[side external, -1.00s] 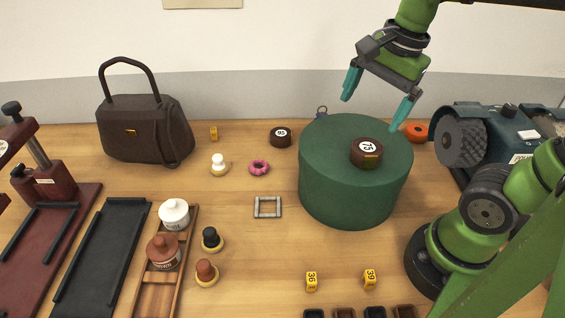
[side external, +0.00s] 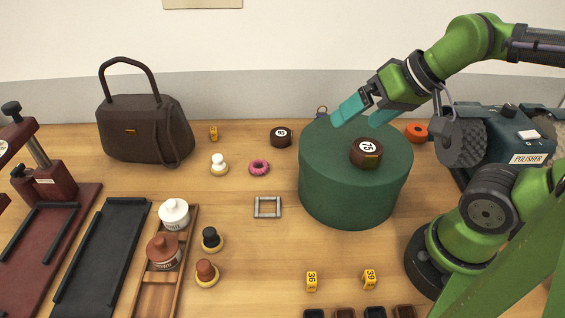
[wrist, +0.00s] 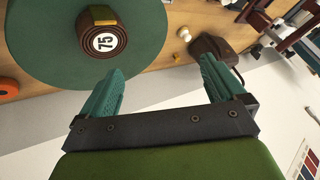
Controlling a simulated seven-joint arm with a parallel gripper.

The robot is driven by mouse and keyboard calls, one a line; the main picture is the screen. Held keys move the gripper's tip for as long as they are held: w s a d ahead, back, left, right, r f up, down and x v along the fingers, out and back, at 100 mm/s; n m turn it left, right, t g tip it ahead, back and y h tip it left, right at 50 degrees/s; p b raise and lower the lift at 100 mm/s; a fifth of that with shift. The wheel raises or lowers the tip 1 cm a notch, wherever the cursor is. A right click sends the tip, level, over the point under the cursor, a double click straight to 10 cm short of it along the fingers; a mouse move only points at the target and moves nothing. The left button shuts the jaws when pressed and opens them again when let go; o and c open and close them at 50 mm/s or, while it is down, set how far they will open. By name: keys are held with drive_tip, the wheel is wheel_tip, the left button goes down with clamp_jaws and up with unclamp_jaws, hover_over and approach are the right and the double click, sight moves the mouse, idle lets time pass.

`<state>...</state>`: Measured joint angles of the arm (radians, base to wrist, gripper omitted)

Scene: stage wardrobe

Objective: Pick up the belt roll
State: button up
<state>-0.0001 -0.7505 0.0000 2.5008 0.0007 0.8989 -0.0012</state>
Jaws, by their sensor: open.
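A dark brown belt roll marked 75 (side external: 366,153) lies on top of a round green stand (side external: 345,190), towards its right front. It also shows in the wrist view (wrist: 103,42), at the upper left, beyond the fingertips. My gripper (side external: 354,117) is open and empty, tilted, with its teal fingers above the back left part of the stand. It is apart from the roll, behind and to the left of it. In the wrist view both fingers of my gripper (wrist: 162,75) are spread wide with nothing between them. A second roll marked 95 (side external: 281,137) lies on the table left of the stand.
A polisher (side external: 505,140) stands right of the stand, with an orange roll (side external: 415,132) between them. A metal frame (side external: 267,207), a pink ring (side external: 259,167) and a dark handbag (side external: 145,125) lie to the left. Yellow number tags (side external: 311,281) stand in front.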

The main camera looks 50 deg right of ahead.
drive_tip(key=n+g+h, duration=0.2)
drive_tip(key=n+g, duration=0.2)
drive_tip(key=g, duration=0.1)
hover_over(359, 117)
wheel_tip(359, 117, down, 5)
drive_tip(key=shift+w, duration=0.1)
drive_tip(key=w+d+f+n+g, duration=0.1)
drive_tip(key=d+n, duration=0.4)
drive_tip(key=n, duration=0.3)
drive_tip(key=w+d+f+n+g, duration=0.1)
drive_tip(key=w+d+f+n, duration=0.1)
drive_tip(key=d+n, duration=0.45)
drive_tip(key=shift+n, duration=0.55)
drive_tip(key=f, duration=1)
drive_tip(key=a+f, duration=0.1)
drive_tip(key=f, duration=0.5)
drive_tip(key=shift+f, duration=0.1)
drive_tip(key=c, duration=1.2)
drive_tip(key=shift+o, duration=0.2)
